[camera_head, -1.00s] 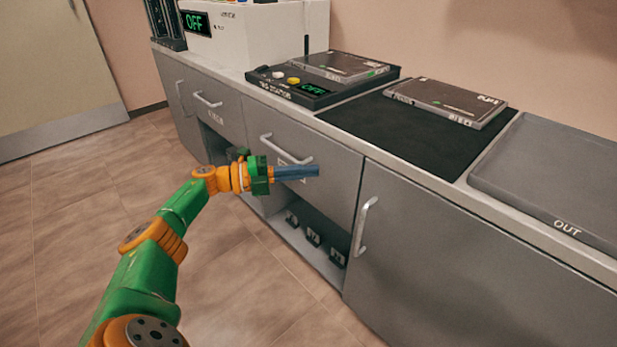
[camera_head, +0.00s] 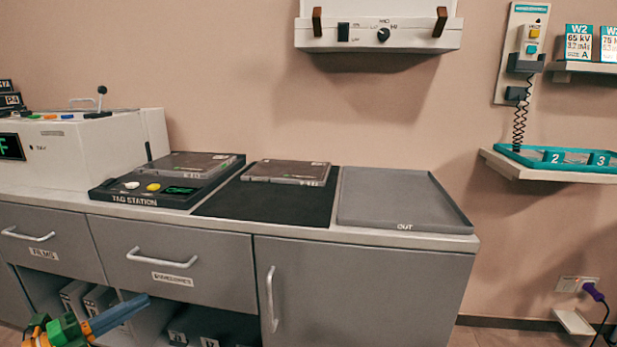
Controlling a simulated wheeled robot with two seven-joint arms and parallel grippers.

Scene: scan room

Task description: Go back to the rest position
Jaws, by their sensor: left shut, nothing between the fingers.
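My left gripper (camera_head: 118,316) shows at the bottom left of the head view, in front of the open shelf under the cabinet drawers. Its blue fingers are closed together with nothing between them. Only the green and orange wrist end of that arm is in view; the rest is below the frame. My right gripper is not in view.
A grey cabinet (camera_head: 365,290) carries a tag station (camera_head: 140,200), a black mat (camera_head: 270,207) with a flat cassette (camera_head: 287,171), and an OUT tray (camera_head: 400,199). Both drawers are shut. A wall shelf (camera_head: 560,168) is at the right.

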